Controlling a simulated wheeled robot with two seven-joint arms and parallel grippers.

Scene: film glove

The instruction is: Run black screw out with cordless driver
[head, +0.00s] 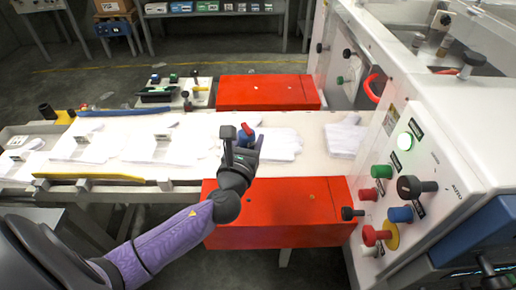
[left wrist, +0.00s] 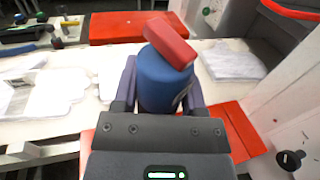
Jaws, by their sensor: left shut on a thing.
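My left gripper (head: 246,146) is over the white belt in the middle of the head view, shut on a blue tool with a red block-shaped end. In the left wrist view the tool's blue body (left wrist: 158,82) stands between the fingers (left wrist: 157,95), with its red end (left wrist: 171,42) tilted on top. It may be the cordless driver; its tip is hidden. Black-headed parts on the white machine include a large one (head: 410,187) and a small one (head: 350,213) low on its edge. I cannot tell which is the black screw. The gripper is apart from both.
White gloves (head: 345,138) lie along the belt (head: 315,120). Red boxes stand behind (head: 265,92) and in front (head: 285,222) of it. A dark tool (head: 157,93) lies back left.

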